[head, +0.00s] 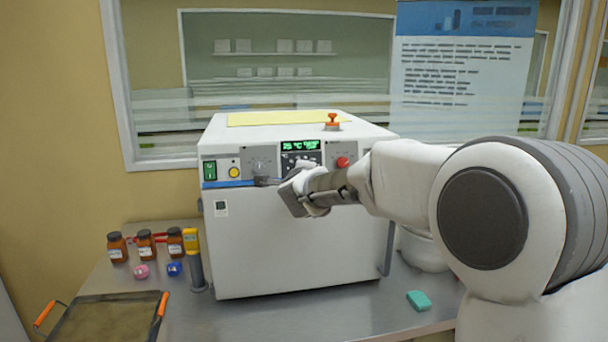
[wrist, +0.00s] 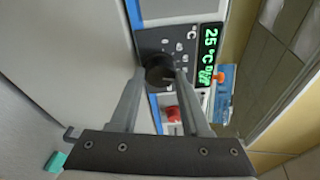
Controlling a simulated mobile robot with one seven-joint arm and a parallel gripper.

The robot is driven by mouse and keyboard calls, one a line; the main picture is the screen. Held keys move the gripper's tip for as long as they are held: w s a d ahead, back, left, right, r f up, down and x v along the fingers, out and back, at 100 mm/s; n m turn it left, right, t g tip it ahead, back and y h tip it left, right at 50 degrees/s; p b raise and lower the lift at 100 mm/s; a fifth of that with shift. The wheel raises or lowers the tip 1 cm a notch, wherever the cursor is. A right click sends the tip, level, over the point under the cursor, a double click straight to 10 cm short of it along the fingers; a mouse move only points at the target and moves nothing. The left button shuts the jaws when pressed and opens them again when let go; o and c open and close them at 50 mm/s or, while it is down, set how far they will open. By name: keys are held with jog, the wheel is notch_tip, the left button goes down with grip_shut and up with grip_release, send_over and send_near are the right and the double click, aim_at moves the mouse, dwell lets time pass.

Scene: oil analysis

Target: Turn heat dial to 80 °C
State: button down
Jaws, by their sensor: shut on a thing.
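The black round heat dial (wrist: 160,70) sits on a dark panel with white marks around it. The green display (wrist: 209,52) beside it reads 25 °C. In the wrist view, my gripper (wrist: 160,76) has one finger on each side of the dial, and it is shut on it. In the head view, my gripper (head: 299,181) is at the front panel of the white oven-like device (head: 290,245), just below the display (head: 300,146). There the gripper hides most of the dial, and its pointer setting cannot be read.
A red knob (head: 342,162) is right of the display; another dial (head: 261,165), a yellow button (head: 234,172) and a green switch (head: 210,170) are left. Brown bottles (head: 117,247), a tray (head: 105,318) and a teal block (head: 418,300) are on the bench.

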jog(key=shift+c, duration=1.8)
grip_release()
jog(key=v, duration=1.7)
jog(key=shift+s, duration=0.15)
jog(key=shift+a+r, duration=0.1)
